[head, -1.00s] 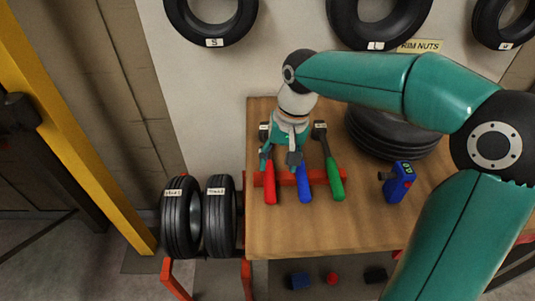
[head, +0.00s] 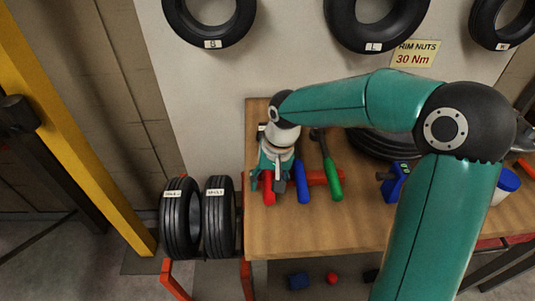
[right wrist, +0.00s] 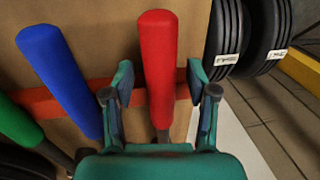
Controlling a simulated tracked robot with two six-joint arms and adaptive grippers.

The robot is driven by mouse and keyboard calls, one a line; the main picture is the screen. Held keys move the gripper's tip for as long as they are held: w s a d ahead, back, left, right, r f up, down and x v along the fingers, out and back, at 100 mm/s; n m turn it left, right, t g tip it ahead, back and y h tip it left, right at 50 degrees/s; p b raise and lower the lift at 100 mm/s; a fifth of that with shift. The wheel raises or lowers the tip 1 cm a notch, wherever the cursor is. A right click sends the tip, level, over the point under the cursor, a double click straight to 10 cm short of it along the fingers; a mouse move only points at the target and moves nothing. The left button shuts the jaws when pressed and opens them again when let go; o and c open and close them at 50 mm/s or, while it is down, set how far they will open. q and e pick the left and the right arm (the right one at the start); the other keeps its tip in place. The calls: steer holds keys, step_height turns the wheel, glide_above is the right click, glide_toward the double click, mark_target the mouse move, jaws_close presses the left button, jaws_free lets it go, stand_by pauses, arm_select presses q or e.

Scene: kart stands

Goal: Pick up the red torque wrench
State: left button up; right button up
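The red torque wrench (head: 269,197) lies leftmost of the three wrenches on the wooden table, its handle toward the front edge. In the right wrist view its red handle (right wrist: 158,55) runs between the two fingers. My right gripper (head: 267,183) is open over the handle, with a finger on each side and visible gaps. It also shows in the right wrist view (right wrist: 159,92). In the head view the gripper hides the wrench's upper part. My left gripper is not in view.
A blue wrench (head: 304,184) and a green wrench (head: 333,180) lie to the right across a red rack (head: 317,178). A blue device (head: 394,183) and a tyre (head: 378,145) are farther right on the table (head: 300,232). Two tyres (head: 181,218) stand left of the table.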

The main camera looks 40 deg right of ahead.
jaws_close()
steer(key=shift+w+r, duration=0.1)
steer(key=shift+r, duration=0.1)
